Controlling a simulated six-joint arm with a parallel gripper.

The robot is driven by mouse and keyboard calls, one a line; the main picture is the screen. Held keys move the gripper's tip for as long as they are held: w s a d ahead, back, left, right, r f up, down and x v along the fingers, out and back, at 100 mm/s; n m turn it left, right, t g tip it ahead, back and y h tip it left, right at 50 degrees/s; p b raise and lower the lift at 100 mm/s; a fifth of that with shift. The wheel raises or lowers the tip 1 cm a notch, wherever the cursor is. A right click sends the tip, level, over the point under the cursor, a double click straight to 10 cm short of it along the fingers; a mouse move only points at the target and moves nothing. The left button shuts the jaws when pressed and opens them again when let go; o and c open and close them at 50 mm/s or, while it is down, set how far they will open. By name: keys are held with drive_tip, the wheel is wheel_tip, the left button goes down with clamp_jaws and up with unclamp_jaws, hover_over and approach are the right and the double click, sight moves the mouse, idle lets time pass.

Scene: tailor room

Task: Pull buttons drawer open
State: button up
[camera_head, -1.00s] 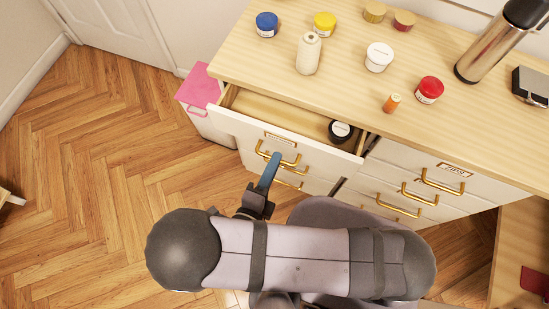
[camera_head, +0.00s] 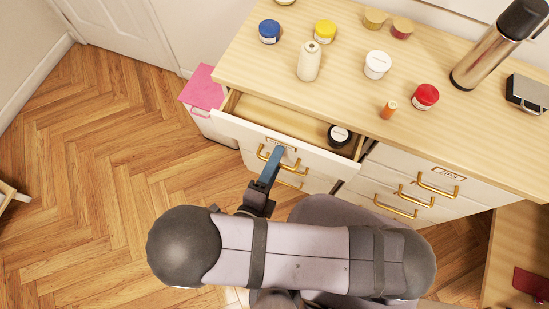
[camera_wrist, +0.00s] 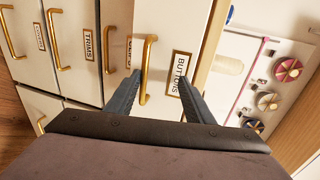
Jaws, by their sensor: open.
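The buttons drawer (camera_head: 235,128) is the top left drawer of the cabinet and stands partly open. Its front has a gold handle (camera_head: 268,157) and a label that reads BUTTONS in the wrist view (camera_wrist: 178,72). My gripper (camera_head: 276,152) is at this handle. In the wrist view my open fingers (camera_wrist: 158,88) stand on either side of the handle (camera_wrist: 147,70), with visible gaps. The finger tips overlap the drawer front in that view, and I cannot tell whether they touch it. A dark jar (camera_head: 339,135) lies at the right inside the drawer.
Jars, a thread spool (camera_head: 308,61) and a metal flask (camera_head: 490,50) stand on the cabinet top (camera_head: 255,75). Closed drawers with gold handles (camera_head: 438,185) are to the right. A pink-topped bin (camera_head: 202,88) stands left of the cabinet. The floor (camera_head: 85,170) at left is mostly clear.

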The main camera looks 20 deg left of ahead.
drive_tip(key=o, duration=1.3)
wheel_tip(320, 180, up, 6)
drive_tip(key=p, duration=0.4)
drive_tip(key=shift+a+r, duration=0.1)
drive_tip(key=shift+o, duration=0.2)
drive_tip(key=shift+w+r+p, duration=0.1)
drive_tip(key=shift+r+p, duration=0.75)
drive_tip(key=shift+p, duration=0.1)
drive_tip(key=shift+g, duration=0.8)
drive_tip(key=f, duration=0.1)
drive_tip(key=s+f, duration=0.1)
drive_tip(key=f, duration=0.2)
drive_tip(key=shift+s+d, duration=0.15)
drive_tip(key=shift+d, duration=0.1)
drive_tip(key=shift+c, duration=0.4)
